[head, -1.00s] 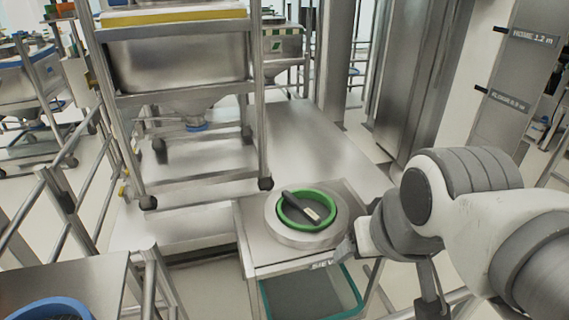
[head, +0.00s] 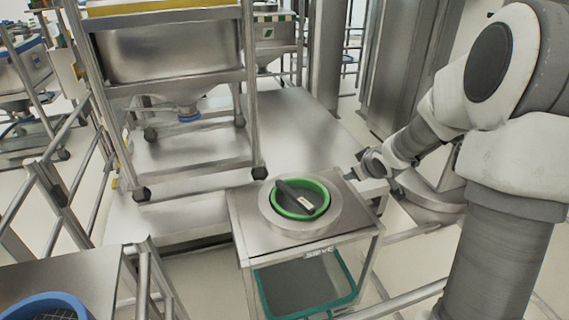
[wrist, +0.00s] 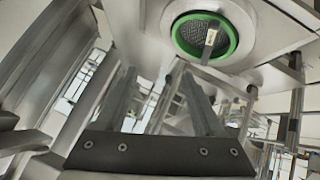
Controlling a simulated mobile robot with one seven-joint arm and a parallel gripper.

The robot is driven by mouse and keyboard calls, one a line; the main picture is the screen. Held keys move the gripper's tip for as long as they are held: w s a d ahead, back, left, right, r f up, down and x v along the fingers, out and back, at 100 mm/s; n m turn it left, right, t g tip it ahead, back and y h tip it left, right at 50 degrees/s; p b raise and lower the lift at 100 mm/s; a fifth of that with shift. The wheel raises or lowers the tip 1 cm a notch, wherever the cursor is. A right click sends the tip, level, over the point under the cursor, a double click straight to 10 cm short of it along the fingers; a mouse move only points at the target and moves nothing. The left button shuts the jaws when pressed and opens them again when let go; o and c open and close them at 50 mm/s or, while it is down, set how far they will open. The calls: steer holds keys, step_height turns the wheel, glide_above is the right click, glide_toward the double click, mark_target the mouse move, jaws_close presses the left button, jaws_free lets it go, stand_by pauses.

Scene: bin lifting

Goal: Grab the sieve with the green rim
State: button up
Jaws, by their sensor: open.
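The sieve with the green rim (head: 326,204) sits in a round metal ring on top of a small steel stand. A dark bar with a pale label (head: 296,197) lies across it. The sieve also shows in the wrist view (wrist: 234,40), at the top right, with its dark mesh visible. My gripper (head: 354,174) is at the right back edge of the stand's top, apart from the sieve. In the wrist view its two fingers are spread with nothing between them.
The steel stand (head: 245,222) has a teal-rimmed tray (head: 352,293) on its lower level. A wheeled frame with a steel hopper (head: 172,50) stands behind left. A blue-rimmed sieve (head: 30,302) is at the front left. Metal rails (head: 52,190) run along the left.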

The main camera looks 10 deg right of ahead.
steer(key=w+a+f+n+y, duration=0.1)
steer(key=w+f+y, duration=0.2)
steer(key=f, duration=0.7)
steer(key=t+y, duration=0.2)
steer(key=y, duration=0.3)
glide_toward(297, 196)
steer(key=shift+h, duration=0.3)
steer(key=b+x, duration=0.4)
steer(key=x, duration=0.5)
steer(key=shift+w+a+f, duration=0.1)
steer(key=shift+w+a, duration=0.1)
steer(key=shift+a, duration=0.1)
jaws_close()
